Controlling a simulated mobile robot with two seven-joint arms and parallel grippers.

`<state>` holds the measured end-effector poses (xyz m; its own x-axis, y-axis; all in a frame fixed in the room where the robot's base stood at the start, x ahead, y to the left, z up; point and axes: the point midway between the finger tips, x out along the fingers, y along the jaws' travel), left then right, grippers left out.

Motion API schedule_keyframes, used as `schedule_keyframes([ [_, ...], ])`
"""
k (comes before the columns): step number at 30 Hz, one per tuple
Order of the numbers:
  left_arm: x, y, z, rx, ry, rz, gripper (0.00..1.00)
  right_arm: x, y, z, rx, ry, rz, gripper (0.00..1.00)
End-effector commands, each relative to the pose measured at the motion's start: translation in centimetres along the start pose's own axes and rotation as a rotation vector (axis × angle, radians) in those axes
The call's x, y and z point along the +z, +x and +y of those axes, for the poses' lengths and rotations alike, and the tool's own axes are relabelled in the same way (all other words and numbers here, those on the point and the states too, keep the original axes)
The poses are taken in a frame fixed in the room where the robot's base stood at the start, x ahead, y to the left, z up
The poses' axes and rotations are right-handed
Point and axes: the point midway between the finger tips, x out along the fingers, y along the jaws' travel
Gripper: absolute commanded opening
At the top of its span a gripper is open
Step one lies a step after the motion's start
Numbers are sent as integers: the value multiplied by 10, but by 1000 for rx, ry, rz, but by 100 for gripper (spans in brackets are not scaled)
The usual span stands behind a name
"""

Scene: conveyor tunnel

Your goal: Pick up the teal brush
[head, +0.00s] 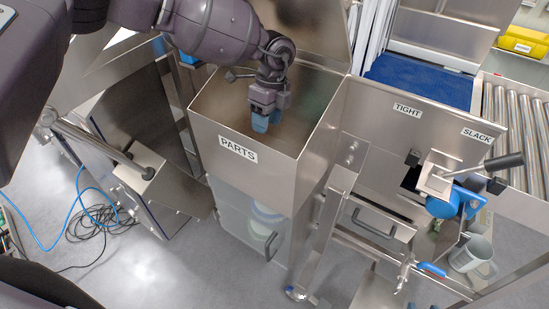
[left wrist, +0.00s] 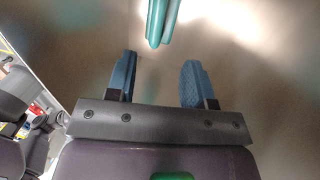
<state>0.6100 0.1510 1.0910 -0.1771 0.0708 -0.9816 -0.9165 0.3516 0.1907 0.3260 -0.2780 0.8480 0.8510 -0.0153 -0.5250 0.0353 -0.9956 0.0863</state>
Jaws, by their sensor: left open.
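The teal brush shows in part in the left wrist view (left wrist: 159,22), at the top middle, as a long teal piece running out of the picture. My left gripper (left wrist: 158,68) is open, with its two blue fingers apart and nothing between them. The brush end lies beyond the fingertips, roughly in line with the gap, and does not touch them. In the head view my left gripper (head: 263,121) points down into the open metal bin marked PARTS (head: 238,150). I cannot make out the brush clearly there. My right gripper is not in view.
The bin's walls stand close around the left gripper, with its raised lid (head: 315,30) behind. To the right are a TIGHT/SLACK panel (head: 385,130), a lever with a black handle (head: 497,162), a grey mug (head: 472,256) and a roller conveyor (head: 520,120). A metal handrail (head: 85,138) is at left.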

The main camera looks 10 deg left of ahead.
Motion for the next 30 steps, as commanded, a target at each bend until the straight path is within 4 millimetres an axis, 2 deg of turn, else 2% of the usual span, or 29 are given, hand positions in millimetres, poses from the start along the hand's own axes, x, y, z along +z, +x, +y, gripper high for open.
schedule_keyframes([
  [5, 0, 13, 2, 10, -23, 9, 48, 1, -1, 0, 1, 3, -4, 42],
  [13, 0, 49, 3, 9, -20, 8, 48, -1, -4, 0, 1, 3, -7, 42],
  [23, -1, 73, 3, 9, -18, 7, 48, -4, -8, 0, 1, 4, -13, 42],
  [30, -2, 104, 4, 7, -19, 7, 48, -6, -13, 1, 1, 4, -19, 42],
])
